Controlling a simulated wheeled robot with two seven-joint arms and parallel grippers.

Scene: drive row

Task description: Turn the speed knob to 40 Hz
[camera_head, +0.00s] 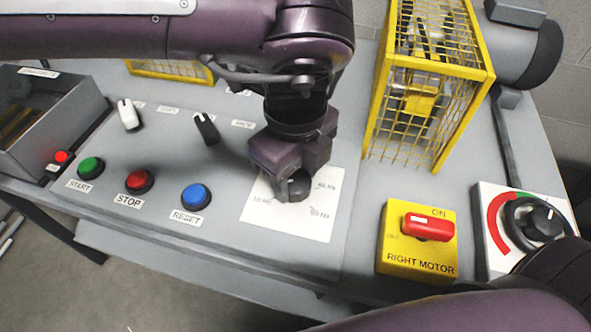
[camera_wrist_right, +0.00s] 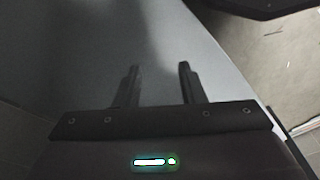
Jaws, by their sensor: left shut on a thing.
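The speed knob (camera_head: 299,187) is a dark round knob on a white dial plate (camera_head: 262,218) with printed marks, in the middle of the grey panel. My left gripper (camera_head: 291,178) comes down from above and is shut on the knob. The gripper hides most of the knob and the upper left of the dial, so I cannot read which value the knob points at. My right gripper (camera_wrist_right: 158,72) shows in the right wrist view with its two fingers apart and nothing between them, over a plain grey surface.
Green start (camera_head: 91,167), red stop (camera_head: 139,180) and blue reset (camera_head: 196,195) buttons lie left of the dial. A yellow cage (camera_head: 429,90) and a yellow right-motor switch box (camera_head: 392,262) stand on the right.

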